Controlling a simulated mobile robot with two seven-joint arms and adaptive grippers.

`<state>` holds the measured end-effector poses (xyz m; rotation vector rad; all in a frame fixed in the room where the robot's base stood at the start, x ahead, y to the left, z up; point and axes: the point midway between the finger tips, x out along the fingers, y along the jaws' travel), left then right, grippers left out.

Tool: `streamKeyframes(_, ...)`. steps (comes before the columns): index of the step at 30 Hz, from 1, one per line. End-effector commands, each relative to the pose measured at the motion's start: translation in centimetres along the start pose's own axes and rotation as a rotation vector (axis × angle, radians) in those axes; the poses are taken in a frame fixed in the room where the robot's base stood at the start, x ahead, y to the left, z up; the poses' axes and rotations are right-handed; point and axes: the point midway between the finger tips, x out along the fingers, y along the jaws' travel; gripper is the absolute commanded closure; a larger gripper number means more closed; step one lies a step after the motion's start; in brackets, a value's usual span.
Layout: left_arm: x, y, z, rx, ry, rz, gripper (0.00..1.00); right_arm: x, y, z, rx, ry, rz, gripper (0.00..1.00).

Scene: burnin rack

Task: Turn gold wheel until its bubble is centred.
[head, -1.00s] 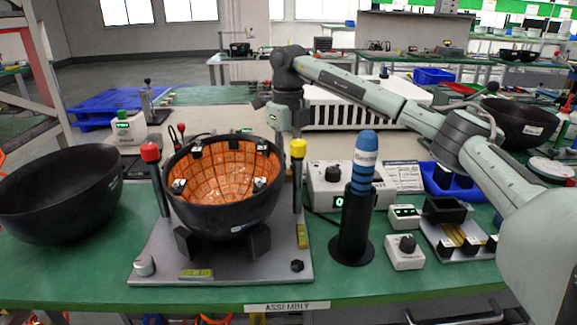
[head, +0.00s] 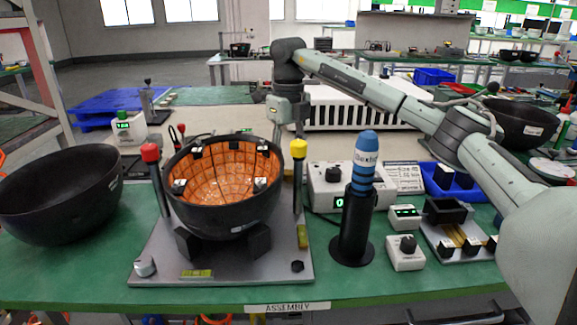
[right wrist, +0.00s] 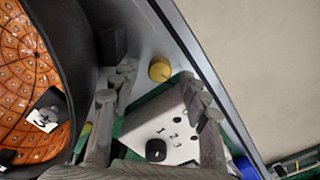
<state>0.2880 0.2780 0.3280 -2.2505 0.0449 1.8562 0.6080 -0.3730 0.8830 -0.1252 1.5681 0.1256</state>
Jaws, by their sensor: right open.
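The gold wheel (right wrist: 160,69) is a small round knob at the edge of the grey fixture plate (right wrist: 178,40) in the right wrist view. In the head view I cannot see it; the black bowl (head: 222,215) seems to hide it. My right gripper (right wrist: 157,84) is open, its two fingers on either side of the wheel in the picture; I cannot tell whether they touch it. In the head view its hand hangs behind the bowl. Two yellow-green vials, a front one (head: 197,273) and a right one (head: 302,236), sit on the plate; their bubbles are too small to read. My left gripper is not in view.
Red-topped (head: 150,153) and yellow-topped (head: 298,149) posts flank the orange-lined bowl. A white control box (head: 325,190) stands right of it, also below the wheel in the wrist view. A blue-banded cylinder (head: 365,160) stands in front. Another black bowl (head: 60,190) sits left.

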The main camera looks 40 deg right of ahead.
Motion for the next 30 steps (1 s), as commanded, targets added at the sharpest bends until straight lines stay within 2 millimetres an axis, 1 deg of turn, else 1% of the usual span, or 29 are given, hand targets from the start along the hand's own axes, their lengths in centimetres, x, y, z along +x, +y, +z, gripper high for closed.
streamKeyframes(1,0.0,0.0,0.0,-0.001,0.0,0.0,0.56,-1.1,0.0,0.1,-0.001,-0.006,0.001,0.54)
streamKeyframes(6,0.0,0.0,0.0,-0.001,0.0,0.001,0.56,-4.9,0.1,0.1,-0.001,-0.006,0.001,0.54)
streamKeyframes(9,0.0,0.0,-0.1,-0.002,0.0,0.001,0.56,-7.1,0.0,0.1,0.0,-0.006,-0.001,0.54)
streamKeyframes(12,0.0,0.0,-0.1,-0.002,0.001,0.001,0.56,-8.8,0.0,0.1,0.0,-0.005,-0.001,0.54)
streamKeyframes(15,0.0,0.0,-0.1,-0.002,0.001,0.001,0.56,-9.8,0.0,0.1,0.0,-0.004,-0.001,0.54)
streamKeyframes(18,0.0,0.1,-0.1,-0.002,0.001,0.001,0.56,-10.4,0.0,0.0,0.0,-0.004,-0.001,0.54)
streamKeyframes(30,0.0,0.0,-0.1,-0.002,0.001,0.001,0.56,-10.6,0.0,0.0,-0.001,-0.002,0.0,0.54)
